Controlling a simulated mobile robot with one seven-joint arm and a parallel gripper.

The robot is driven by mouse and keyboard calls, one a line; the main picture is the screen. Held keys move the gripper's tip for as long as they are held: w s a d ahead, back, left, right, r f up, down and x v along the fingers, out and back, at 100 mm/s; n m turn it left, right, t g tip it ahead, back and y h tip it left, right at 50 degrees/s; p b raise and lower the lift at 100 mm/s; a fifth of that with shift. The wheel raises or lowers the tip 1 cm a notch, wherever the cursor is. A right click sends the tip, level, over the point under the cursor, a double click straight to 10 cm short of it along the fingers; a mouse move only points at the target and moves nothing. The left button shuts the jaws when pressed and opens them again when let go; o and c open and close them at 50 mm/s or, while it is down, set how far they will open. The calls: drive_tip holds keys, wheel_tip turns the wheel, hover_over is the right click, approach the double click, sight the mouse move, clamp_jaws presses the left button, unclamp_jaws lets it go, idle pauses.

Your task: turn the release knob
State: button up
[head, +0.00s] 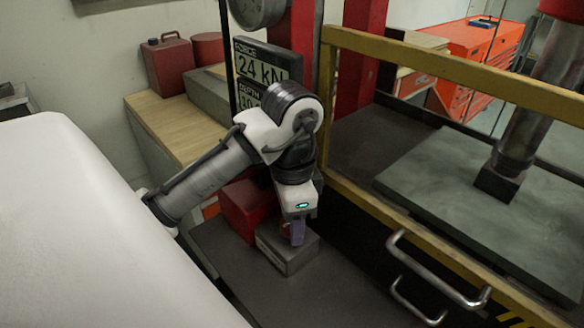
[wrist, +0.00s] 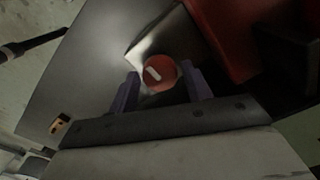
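The release knob (wrist: 160,73) is round and red with a white bar mark. It shows in the wrist view between the two purple fingers of my gripper (wrist: 160,76). The fingers are apart, one on each side of the knob, with a small gap showing on both sides. In the head view my gripper (head: 297,234) points down at the top of a small grey box (head: 287,255). The knob is mostly hidden there behind the fingers. I cannot tell from the wrist view how far the fingertips reach down beside the knob.
A red box (head: 245,208) stands right behind the grey box. A yellow frame (head: 360,200) with metal handles (head: 435,270) is to the right, around a press (head: 520,120). A display (head: 262,72) reads 24 kN. The dark surface (head: 300,295) in front is clear.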

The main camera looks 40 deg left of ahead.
drive_tip(key=c, duration=0.7)
